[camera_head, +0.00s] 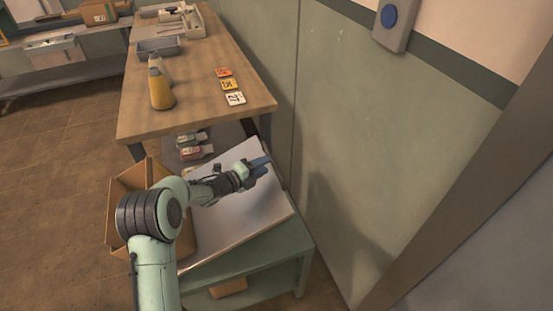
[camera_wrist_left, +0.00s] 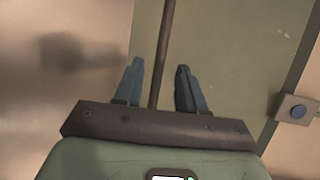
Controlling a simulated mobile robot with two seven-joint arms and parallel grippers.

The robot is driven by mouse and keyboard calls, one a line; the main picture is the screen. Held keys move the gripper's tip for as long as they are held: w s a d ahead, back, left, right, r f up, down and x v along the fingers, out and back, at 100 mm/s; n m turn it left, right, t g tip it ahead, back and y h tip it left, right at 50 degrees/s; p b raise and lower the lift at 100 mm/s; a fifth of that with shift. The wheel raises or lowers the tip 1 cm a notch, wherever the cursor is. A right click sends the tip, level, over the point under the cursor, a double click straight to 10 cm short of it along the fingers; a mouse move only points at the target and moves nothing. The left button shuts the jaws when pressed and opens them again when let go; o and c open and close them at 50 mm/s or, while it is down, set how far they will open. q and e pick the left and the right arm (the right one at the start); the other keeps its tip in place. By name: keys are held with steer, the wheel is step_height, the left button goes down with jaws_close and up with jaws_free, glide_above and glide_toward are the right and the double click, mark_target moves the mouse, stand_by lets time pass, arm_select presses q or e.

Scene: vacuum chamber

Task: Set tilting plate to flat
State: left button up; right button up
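The tilting plate (camera_head: 245,215) is a pale, shiny square panel above a green stand (camera_head: 262,258) in the head view. It looks tilted, apart from the stand's top at its raised side. My left gripper (camera_head: 262,166) is over the plate's far part, near the wall. In the left wrist view the two blue fingers of my left gripper (camera_wrist_left: 162,88) are spread apart with nothing between them. The plate (camera_wrist_left: 60,90) fills the left of that view as a blurry, reflecting surface. I cannot tell whether the gripper touches it. My right gripper is not in view.
A wooden table (camera_head: 205,75) with yellow bottles (camera_head: 160,90) and small cards (camera_head: 229,85) stands beyond the plate. A cardboard box (camera_head: 125,195) is left of the stand. The green wall (camera_head: 390,150) closes off the right side. A blue button (camera_head: 389,15) is on it.

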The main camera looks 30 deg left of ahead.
arm_select(q)
steer(key=x, duration=0.7)
steer(key=shift+p, duration=0.45)
jaws_close()
